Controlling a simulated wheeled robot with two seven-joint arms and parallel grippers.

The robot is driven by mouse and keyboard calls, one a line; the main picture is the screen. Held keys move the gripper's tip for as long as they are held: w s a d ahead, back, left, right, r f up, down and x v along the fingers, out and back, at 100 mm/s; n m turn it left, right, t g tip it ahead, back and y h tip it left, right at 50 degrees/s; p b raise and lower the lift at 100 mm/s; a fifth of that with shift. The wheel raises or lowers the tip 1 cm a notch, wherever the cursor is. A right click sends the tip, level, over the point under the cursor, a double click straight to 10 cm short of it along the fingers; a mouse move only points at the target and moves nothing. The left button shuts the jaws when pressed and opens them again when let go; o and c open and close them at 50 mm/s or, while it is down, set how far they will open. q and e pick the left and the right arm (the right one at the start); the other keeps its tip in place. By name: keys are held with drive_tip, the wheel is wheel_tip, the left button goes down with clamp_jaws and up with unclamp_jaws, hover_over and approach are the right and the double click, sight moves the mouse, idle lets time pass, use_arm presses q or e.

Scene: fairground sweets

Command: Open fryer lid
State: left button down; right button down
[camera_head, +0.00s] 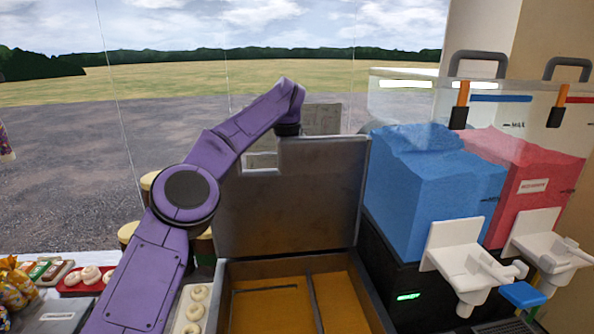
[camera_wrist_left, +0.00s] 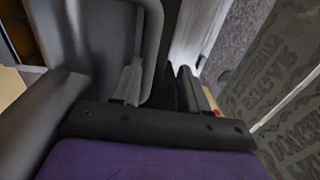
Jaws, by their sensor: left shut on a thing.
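The fryer lid (camera_head: 310,200) stands upright at the back of the fryer in the head view, its flat grey inner face towards me. Below it the fryer (camera_head: 352,288) is uncovered, showing golden oil in two compartments. My left arm reaches up and over the lid's left side. The gripper itself is hidden behind the lid's top edge in the head view. In the left wrist view my left gripper (camera_wrist_left: 158,88) is shut on what looks like the lid's grey handle (camera_wrist_left: 153,42), beside the lid's dark surface. The exact contact is dim. My right gripper is not in view.
A slush machine with blue (camera_head: 430,190) and red (camera_head: 530,185) tanks stands close on the fryer's right. White doughnuts on a red tray (camera_head: 82,290) and rings on a pale tray (camera_head: 182,318) lie to the left. Jars stand behind my arm.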

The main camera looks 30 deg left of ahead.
use_arm(q)
drive_tip(key=shift+w+a+f, duration=0.15)
drive_tip(key=shift+a+f, duration=0.3)
drive_tip(key=shift+f, duration=0.2)
drive_tip(key=c, duration=1.1)
unclamp_jaws()
drive_tip(key=shift+w+a+f, duration=0.6)
drive_tip(key=shift+w, duration=0.2)
drive_tip(key=shift+s+d+r, duration=0.3)
